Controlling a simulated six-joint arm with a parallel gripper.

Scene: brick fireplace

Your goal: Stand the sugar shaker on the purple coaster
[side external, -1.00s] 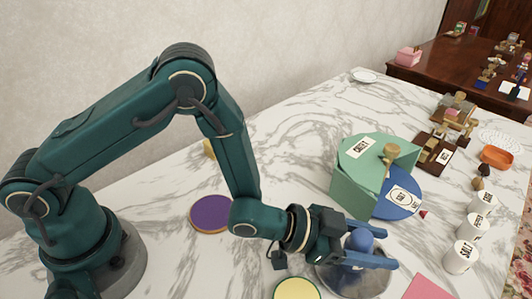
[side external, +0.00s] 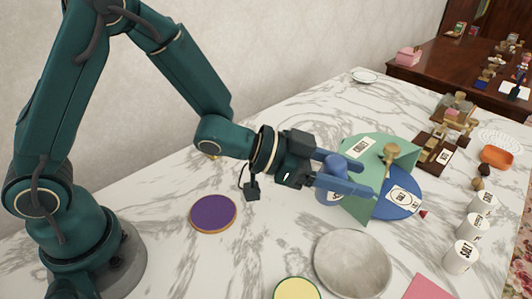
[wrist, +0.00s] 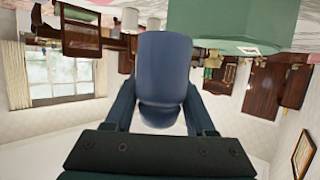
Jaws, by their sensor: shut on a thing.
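My gripper (side external: 348,178) is shut on a blue shaker (side external: 330,193) and holds it in the air. The wrist view shows the shaker (wrist: 163,75) between both fingers; no label shows on it. I take it for the sugar shaker. The purple coaster (side external: 213,212), with a tan rim, lies flat and bare on the marble table, left of my gripper and nearer my base.
A round grey dish (side external: 352,262) lies empty in front. A green-and-blue round stand (side external: 400,200) with upright panels is close behind the gripper. A yellow coaster (side external: 297,290) and pink mat (side external: 428,287) lie in front. White labelled jars (side external: 461,257) stand at right.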

